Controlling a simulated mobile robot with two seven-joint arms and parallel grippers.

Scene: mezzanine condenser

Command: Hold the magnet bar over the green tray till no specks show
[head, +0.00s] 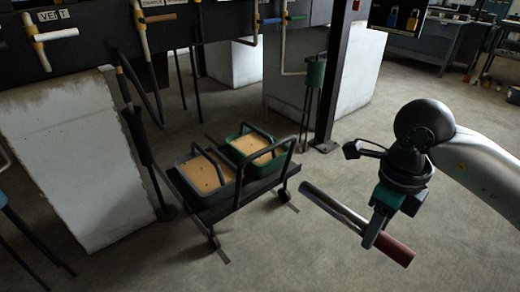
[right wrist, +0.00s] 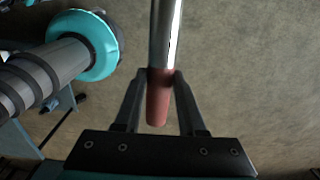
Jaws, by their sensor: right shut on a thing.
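The magnet bar (head: 340,210) is a shiny metal rod with a red-brown grip. My right gripper (head: 376,232) is shut on it near the grip, and the bar is held tilted in the air right of the cart. In the right wrist view the red grip (right wrist: 159,98) sits between the two fingers (right wrist: 160,85). The green tray (head: 243,139) stands on the cart, away from the bar to the left. It holds tan material with a few small dark specks. My left gripper is not in view.
A dark cart (head: 225,205) with raised tube handles carries the green tray and a grey tray (head: 193,158) of similar tan material. A dark post (head: 332,80) rises behind it. A pale block (head: 75,160) stands at left. Floor between cart and right arm is clear.

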